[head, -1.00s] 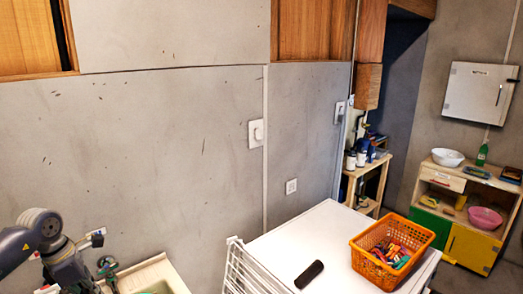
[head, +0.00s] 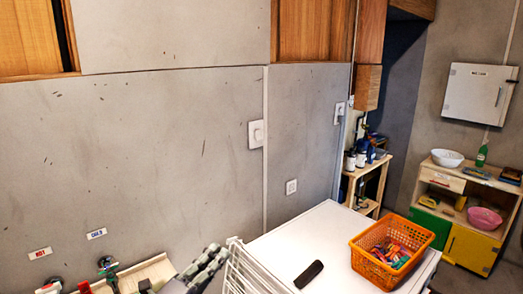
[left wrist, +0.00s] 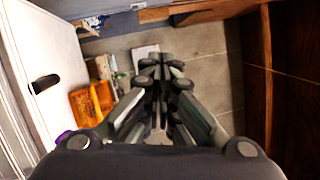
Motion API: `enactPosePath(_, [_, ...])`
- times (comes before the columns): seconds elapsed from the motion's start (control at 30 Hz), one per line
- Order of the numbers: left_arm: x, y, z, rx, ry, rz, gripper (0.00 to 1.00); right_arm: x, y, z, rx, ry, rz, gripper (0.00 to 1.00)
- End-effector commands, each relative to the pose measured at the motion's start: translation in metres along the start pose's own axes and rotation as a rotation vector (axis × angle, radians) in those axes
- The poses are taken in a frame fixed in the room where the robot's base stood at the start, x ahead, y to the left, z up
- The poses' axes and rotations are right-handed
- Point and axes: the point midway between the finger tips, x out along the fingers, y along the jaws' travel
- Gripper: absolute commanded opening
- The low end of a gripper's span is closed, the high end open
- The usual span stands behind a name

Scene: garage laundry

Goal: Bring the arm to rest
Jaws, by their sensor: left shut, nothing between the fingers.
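My left gripper (head: 215,252) shows at the bottom of the head view, just left of the white drying rack. In the left wrist view its fingers (left wrist: 165,75) are shut together with nothing between them. They point out over a stretch of bare floor. My right gripper is in neither view.
An orange basket (head: 375,264) of colourful pegs and a dark oblong object (head: 309,274) lie on the white top (head: 330,226). The white rack (head: 243,270) stands at its left side. A sink with taps (head: 108,272) is at lower left, against the wall.

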Motion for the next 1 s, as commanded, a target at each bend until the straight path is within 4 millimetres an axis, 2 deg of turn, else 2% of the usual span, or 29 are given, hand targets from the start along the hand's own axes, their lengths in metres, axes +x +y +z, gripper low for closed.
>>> enactPosePath(0.1, [-0.03,0.023,0.023,-0.307,-0.25,0.077,0.0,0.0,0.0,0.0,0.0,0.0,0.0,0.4])
enactPosePath(0.2, [-0.067,0.053,0.036,-0.552,-0.455,0.169,0.0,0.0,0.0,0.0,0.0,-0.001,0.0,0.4])
enactPosePath(0.27, [-0.094,0.076,0.038,-0.694,-0.577,0.237,0.0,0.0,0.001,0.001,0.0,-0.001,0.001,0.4])
enactPosePath(0.33, [-0.131,0.102,0.032,-0.854,-0.717,0.327,0.0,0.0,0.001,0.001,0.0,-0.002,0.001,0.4])
enactPosePath(0.4, [-0.17,0.126,0.019,-1.004,-0.852,0.427,0.0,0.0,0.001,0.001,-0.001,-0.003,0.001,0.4])
enactPosePath(0.5, [-0.222,0.15,-0.007,-1.177,-1.014,0.564,0.0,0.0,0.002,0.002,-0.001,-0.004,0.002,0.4])
enactPosePath(0.6, [-0.264,0.163,-0.034,-1.304,-1.139,0.684,0.0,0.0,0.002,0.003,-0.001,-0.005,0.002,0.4])
enactPosePath(0.77, [-0.318,0.168,-0.075,-1.445,-1.289,0.849,0.0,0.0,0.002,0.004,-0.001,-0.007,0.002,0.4])
enactPosePath(0.97, [-0.372,0.16,-0.122,-1.571,-1.437,1.037,0.0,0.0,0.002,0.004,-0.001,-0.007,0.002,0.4])
enactPosePath(1.0, [-0.369,0.177,-0.121,-1.56,-1.433,1.032,0.0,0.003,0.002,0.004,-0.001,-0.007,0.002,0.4])
